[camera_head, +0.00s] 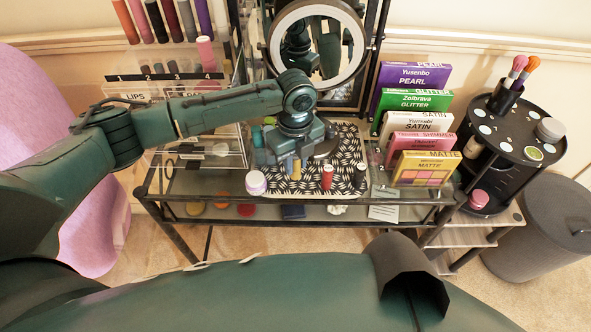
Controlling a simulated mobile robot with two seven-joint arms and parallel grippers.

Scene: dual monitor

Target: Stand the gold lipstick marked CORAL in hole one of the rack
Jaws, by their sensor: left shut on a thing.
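The rack (130,91) is a clear acrylic organizer at the left of the table, with a LIPS label and the numbers 1 to 4 along its top. A pink upright piece (205,52) stands by number 4. My left gripper (291,160) points down over the patterned tray, right of the rack, and is shut on a gold lipstick (294,170). The lipstick is upright, its top hidden by the gripper. I cannot read its marking or tell whether its base touches the tray. My right gripper is not in view.
On the patterned tray (345,150) stand a red lipstick (327,177) and a dark one (361,175). A round mirror (352,45) stands behind; upright palettes (424,167) and a black round stand (485,125) are right.

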